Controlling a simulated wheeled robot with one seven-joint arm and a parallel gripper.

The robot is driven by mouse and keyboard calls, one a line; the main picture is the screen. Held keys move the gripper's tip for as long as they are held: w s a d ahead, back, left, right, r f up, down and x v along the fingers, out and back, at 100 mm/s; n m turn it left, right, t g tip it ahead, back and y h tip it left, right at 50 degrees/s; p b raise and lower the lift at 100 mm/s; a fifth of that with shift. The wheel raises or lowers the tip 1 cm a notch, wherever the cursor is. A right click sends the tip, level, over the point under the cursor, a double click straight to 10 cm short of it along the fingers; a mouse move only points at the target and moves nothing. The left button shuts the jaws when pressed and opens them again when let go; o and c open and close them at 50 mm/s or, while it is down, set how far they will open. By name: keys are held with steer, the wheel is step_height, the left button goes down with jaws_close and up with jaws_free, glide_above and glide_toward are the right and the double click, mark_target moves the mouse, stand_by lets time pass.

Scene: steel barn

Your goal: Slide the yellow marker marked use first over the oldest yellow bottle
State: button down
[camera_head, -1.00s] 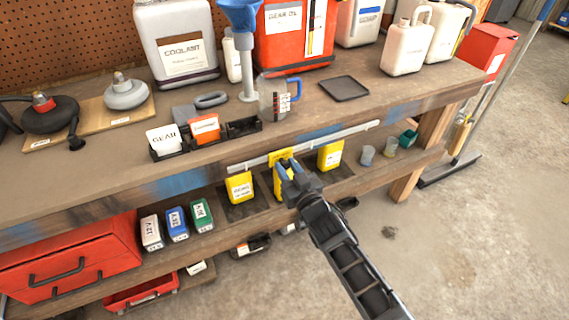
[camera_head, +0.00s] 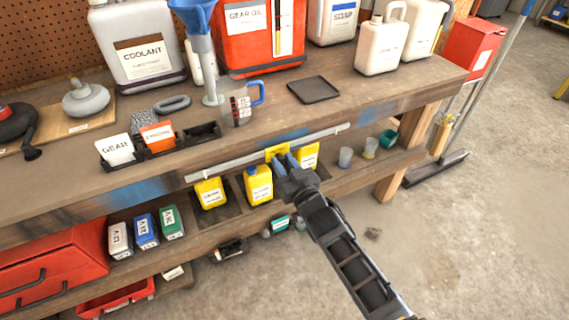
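The yellow marker (camera_head: 275,152) hangs on the pale rail (camera_head: 232,165) along the bench's front edge; its writing is too small to read. My gripper (camera_head: 286,162) is at the marker, its fingertips closed on it and covering its right part. Three yellow bottles stand on the shelf under the rail: a left one (camera_head: 210,194), a middle one (camera_head: 259,185) and a right one (camera_head: 309,155). The marker is between the middle and right bottles. My gripper hides part of the right bottle. I cannot read the bottles' dates.
Small cups (camera_head: 345,157) and a green cup (camera_head: 388,139) stand right of the bottles. White, blue and green small containers (camera_head: 146,231) stand at left. The benchtop above holds a coolant jug (camera_head: 138,60) and a measuring jug (camera_head: 238,106). The floor at right is mostly clear.

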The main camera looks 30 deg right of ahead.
steer(key=c, duration=0.8)
jaws_free()
steer(key=shift+s, duration=3.95)
steer(key=s+a+r+g, duration=0.1)
steer(key=s+a+r, duration=0.1)
steer(key=s, duration=2.2)
steer(key=s+r, duration=0.5)
steer(key=s, duration=0.1)
steer(key=s+r+g, duration=0.1)
steer(key=s+r, duration=0.4)
steer(key=s+r+g, duration=0.1)
steer(key=s+r, duration=0.4)
steer(key=s, duration=0.1)
steer(key=shift+s+a, duration=0.3)
